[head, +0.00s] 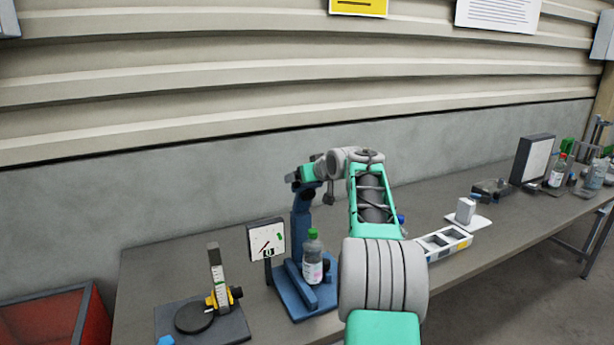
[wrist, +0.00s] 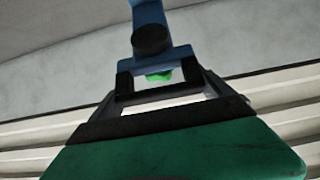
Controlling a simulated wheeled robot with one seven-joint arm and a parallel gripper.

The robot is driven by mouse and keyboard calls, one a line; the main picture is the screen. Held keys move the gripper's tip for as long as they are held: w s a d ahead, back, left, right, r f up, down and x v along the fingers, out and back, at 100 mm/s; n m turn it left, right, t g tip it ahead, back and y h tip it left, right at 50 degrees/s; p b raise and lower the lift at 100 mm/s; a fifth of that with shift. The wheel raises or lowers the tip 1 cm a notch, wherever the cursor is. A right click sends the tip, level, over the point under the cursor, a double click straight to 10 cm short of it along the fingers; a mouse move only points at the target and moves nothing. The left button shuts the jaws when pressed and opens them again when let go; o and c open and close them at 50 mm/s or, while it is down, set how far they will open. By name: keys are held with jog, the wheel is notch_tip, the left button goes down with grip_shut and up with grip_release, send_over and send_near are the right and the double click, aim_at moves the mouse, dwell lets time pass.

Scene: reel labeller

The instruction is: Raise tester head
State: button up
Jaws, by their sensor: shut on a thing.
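The blue tester stand (head: 301,222) rises from a blue base plate on the bench, left of centre in the head view. A bottle with a green cap (head: 313,262) stands upright on its base. My gripper (head: 300,178) is at the top of the stand, above the bottle. In the wrist view, the fingertips of my gripper (wrist: 158,71) are closed on the blue tester head (wrist: 156,60), which has a dark round part. A small green patch shows just past the blue part; I cannot tell what it is. The fingertips are too small to make out in the head view.
A dial panel (head: 266,241) stands left of the tester, and a yellow-and-black gauge stand (head: 218,290) farther left. A white tray (head: 443,243) lies right of my arm. A red bin (head: 55,320) is at the far left. The wall (head: 150,225) is close behind.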

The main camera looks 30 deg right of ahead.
notch_tip(320, 180, down, 2)
jog(key=shift+a+f, duration=0.1)
jog(key=shift+a, duration=0.05)
jog(key=o, duration=1.7)
jog(key=shift+c, duration=0.2)
jog(key=shift+o, duration=0.7)
jog(key=shift+w, duration=0.45)
jog(key=shift+s+r, duration=0.35)
jog(key=shift+r, duration=0.15)
jog(key=shift+s+r, duration=0.1)
jog(key=shift+s, duration=0.15)
jog(key=b+v, duration=0.2)
jog(key=v, duration=0.4)
jog(key=shift+s+r, duration=0.15)
jog(key=shift+s, duration=0.2)
